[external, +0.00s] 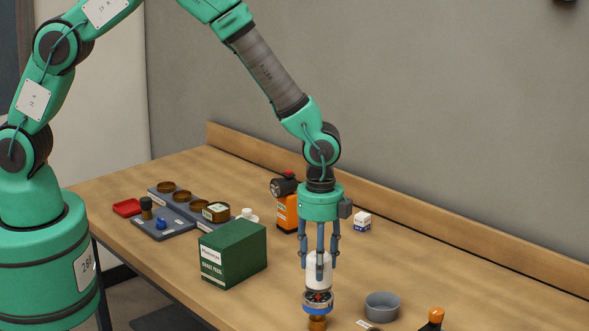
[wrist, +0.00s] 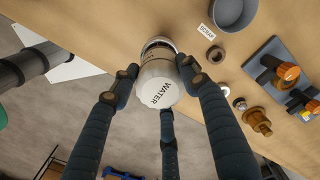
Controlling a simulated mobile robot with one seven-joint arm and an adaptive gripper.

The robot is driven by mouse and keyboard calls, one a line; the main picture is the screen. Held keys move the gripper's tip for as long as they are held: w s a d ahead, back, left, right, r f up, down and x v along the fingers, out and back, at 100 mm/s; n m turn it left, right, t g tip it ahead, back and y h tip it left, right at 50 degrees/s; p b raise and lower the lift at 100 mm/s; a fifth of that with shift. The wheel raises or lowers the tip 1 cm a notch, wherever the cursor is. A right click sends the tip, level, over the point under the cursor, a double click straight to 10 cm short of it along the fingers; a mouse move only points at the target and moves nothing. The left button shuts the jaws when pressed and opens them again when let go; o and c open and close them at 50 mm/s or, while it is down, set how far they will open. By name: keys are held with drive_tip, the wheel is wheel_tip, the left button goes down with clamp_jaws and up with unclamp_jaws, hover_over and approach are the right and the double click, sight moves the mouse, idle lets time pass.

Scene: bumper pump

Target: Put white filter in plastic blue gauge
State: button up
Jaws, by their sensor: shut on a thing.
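The white filter (external: 319,268) is an upright white cylinder between the fingers of my gripper (external: 320,262). In the wrist view its rounded end, printed "WATER" (wrist: 157,92), faces the camera. My gripper (wrist: 157,76) is shut on it, with three dark fingers around its sides. The blue gauge (external: 317,308) is a round body with a blue ring and a dark, red-marked face, directly under the filter near the table's front edge. A brass fitting (external: 317,323) shows beneath it. The filter's lower end meets the gauge's face in the picture; I cannot tell whether it is seated.
A grey bowl (external: 382,306) and an orange-capped part (external: 436,317) stand to the right. A green box (external: 233,253) is to the left. In the wrist view, a "SCRAP" label (wrist: 206,31) lies by the bowl.

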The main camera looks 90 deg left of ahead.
drive_tip(key=shift+f, duration=1.05)
drive_tip(key=shift+f, duration=0.2)
drive_tip(key=o, duration=1.4)
drive_tip(key=shift+o, duration=0.2)
drive_tip(key=shift+r, duration=0.1)
wheel_tip(320, 180, up, 12)
drive_tip(key=shift+r+b, duration=0.1)
drive_tip(key=shift+b, duration=0.45)
